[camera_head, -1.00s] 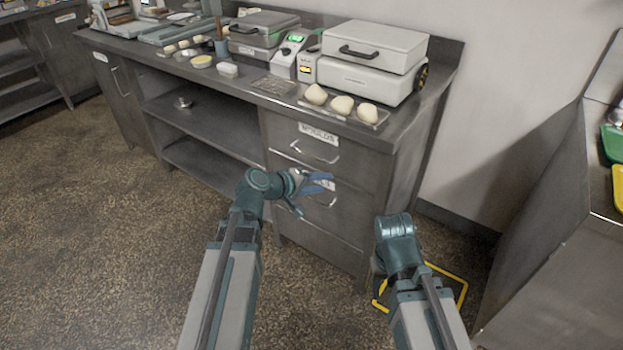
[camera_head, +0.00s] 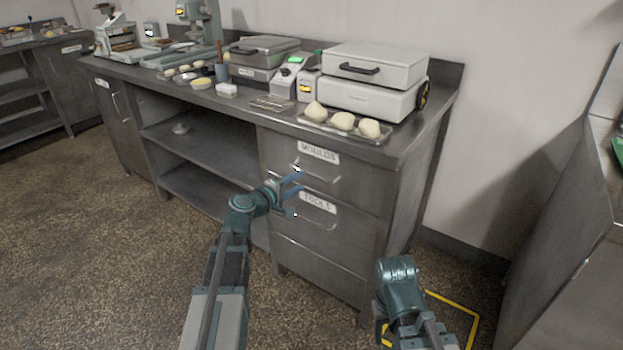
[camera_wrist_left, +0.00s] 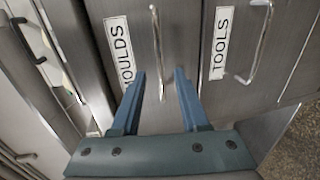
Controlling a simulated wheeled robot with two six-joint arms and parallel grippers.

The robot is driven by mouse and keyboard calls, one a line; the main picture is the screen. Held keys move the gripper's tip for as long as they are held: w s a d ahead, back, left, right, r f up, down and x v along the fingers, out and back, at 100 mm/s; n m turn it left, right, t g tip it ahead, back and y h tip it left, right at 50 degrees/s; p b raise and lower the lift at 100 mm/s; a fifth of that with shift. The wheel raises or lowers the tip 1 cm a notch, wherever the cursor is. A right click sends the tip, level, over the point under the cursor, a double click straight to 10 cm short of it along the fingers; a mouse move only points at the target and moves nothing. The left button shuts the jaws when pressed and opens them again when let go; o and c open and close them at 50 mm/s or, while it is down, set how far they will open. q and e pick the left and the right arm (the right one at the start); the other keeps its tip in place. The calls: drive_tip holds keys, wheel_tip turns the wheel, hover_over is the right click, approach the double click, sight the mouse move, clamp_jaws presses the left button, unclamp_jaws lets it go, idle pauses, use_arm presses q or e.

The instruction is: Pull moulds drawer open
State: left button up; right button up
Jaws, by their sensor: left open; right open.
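The moulds drawer (camera_head: 275,160) is the top drawer of the steel counter and is closed. Its "MOULDS" label (camera_head: 318,152) also shows in the left wrist view (camera_wrist_left: 119,50). Its bar handle (camera_wrist_left: 157,50) runs between the two blue fingers in the left wrist view. My left gripper (camera_head: 293,184) is open and empty in front of the drawer, its fingertips close to the handle's lower end in that view; contact cannot be told. My right arm (camera_head: 398,290) is low at the right in the head view; its fingers are hidden.
The tools drawer (camera_head: 350,228) sits directly below, with its own handle (camera_wrist_left: 262,40). Dough pieces on a tray (camera_head: 350,137) and a white press (camera_head: 375,75) stand on the countertop. Open shelves (camera_head: 205,150) are at the left. A yellow floor marking (camera_head: 465,318) lies at the right.

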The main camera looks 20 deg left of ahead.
sight(312, 175)
use_arm(q)
drive_tip(key=b+x, duration=0.1)
drive_tip(key=x, duration=0.6)
drive_tip(key=shift+w+d, duration=0.1)
drive_tip(key=shift+w, duration=0.2)
clamp_jaws()
idle(1.1)
